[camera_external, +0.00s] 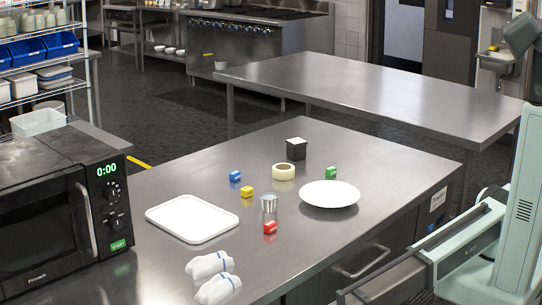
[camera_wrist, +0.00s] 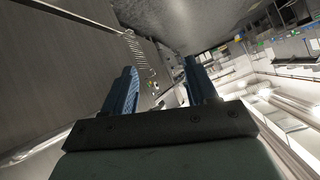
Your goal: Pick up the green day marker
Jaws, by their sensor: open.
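The green day marker (camera_external: 331,172) is a small green block on the steel table, just behind the white plate (camera_external: 329,194) in the external view. I cannot make it out in the wrist view. My gripper (camera_wrist: 160,76) shows in the wrist view with its two blue fingers spread apart and nothing held between them. It is well away from the green marker, and the view past the fingers is tilted.
A blue (camera_external: 235,176), a yellow (camera_external: 247,191) and a red block (camera_external: 270,228) lie on the table. Nearby are a metal cup (camera_external: 269,204), a tape roll (camera_external: 283,172), a black box (camera_external: 296,149), a white tray (camera_external: 192,219), rolled cloths (camera_external: 210,264) and a microwave (camera_external: 60,215).

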